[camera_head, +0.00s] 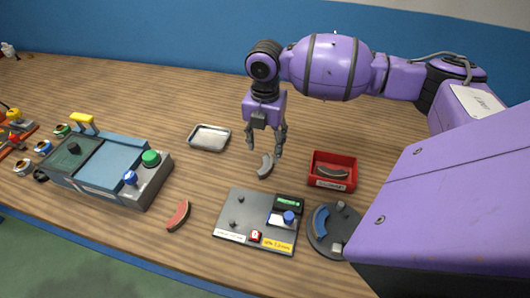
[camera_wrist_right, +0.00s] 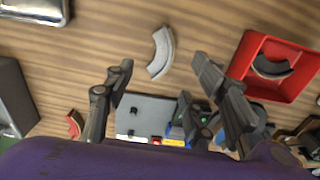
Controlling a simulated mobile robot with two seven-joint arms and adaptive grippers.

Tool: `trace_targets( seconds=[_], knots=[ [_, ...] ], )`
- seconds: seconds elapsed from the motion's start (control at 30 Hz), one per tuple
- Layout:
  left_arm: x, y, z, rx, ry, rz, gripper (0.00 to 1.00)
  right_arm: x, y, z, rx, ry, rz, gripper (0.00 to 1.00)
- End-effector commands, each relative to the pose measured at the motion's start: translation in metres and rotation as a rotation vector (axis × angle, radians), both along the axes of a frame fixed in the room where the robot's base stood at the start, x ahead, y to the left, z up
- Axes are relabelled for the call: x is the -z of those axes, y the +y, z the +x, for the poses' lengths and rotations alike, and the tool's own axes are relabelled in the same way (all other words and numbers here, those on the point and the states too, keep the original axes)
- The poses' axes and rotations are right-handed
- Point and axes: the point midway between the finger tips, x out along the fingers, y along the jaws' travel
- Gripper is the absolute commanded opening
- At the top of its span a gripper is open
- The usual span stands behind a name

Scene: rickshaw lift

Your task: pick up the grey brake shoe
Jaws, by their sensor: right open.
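The grey brake shoe (camera_head: 265,166) is a small curved piece lying on the wooden table, just below my right gripper in the head view. In the right wrist view the grey brake shoe (camera_wrist_right: 161,52) lies between and beyond the fingertips, with nothing touching it. My left gripper is not in view.
A red bin (camera_head: 333,184) holding another dark curved shoe stands to the right. A silver tray (camera_head: 209,138) lies to the left. A grey plate fixture (camera_head: 230,225), a round fixture (camera_head: 338,247), a red shoe (camera_head: 178,215) and a blue-grey machine (camera_head: 105,170) are nearer the front edge.

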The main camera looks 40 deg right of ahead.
Motion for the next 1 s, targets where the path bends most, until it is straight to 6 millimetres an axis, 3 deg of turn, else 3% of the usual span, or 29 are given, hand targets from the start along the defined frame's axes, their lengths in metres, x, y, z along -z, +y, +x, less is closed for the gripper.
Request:
trace_targets(
  seconds=[0.43,0.7,0.93,1.0],
  knots=[
    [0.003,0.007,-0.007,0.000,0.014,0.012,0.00,0.038,-0.003,0.000,0.002,0.002,-0.001,0.51],
    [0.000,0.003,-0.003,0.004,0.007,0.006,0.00,0.075,-0.004,0.000,0.001,0.000,0.000,0.51],
    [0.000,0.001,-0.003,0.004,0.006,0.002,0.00,0.078,-0.005,0.000,0.001,-0.001,-0.002,0.51],
    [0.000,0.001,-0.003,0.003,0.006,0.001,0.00,0.078,-0.005,0.000,0.001,-0.001,-0.002,0.41]
  ],
)
